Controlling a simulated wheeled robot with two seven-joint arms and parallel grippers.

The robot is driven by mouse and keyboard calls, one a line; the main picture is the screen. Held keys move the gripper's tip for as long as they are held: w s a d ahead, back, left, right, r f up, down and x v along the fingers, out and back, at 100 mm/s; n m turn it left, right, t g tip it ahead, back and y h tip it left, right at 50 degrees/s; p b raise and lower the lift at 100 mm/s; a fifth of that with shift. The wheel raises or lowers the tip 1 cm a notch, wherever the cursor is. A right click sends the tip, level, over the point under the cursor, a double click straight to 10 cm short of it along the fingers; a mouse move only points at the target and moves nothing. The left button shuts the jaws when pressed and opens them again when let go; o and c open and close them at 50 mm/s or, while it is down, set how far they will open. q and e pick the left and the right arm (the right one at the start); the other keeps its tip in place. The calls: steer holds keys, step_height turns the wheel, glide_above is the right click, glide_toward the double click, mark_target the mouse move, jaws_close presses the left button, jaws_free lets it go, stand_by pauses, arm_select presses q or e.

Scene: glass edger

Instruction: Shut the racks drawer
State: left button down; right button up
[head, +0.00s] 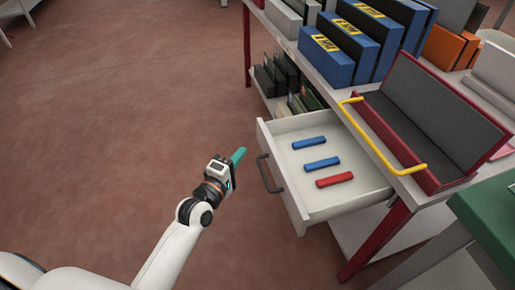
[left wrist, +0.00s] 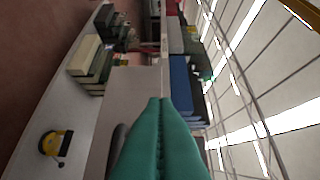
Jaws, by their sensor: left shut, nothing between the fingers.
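The white drawer (head: 315,205) is pulled open from under the bench top in the head view. Two blue bars and a red bar (head: 335,180) lie inside it. Its dark handle (head: 269,174) is on the front panel, facing left. My left gripper (head: 238,156) is just left of the drawer front, apart from the handle in the head view. Its teal fingers are together and empty. In the left wrist view the shut fingers (left wrist: 160,140) point at the pale drawer front (left wrist: 135,95), with part of the dark handle (left wrist: 118,140) beside them. My right gripper is not in view.
A red tray with a grey lining and yellow handles (head: 427,120) sits on the bench top above the drawer. Blue binders (head: 350,45) stand behind it. A red bench leg (head: 375,242) is below the drawer. Open floor (head: 110,110) lies to the left.

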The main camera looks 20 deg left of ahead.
mark_target(265, 137)
arm_select(q)
steer(key=w+d, duration=0.1)
steer(key=w, duration=0.1)
steer(key=w+d, duration=0.2)
steer(key=shift+w+d+b, duration=0.1)
steer(key=shift+w+b, duration=0.05)
steer(key=shift+b, duration=0.25)
steer(key=shift+w+d, duration=0.2)
steer(key=shift+d, duration=0.15)
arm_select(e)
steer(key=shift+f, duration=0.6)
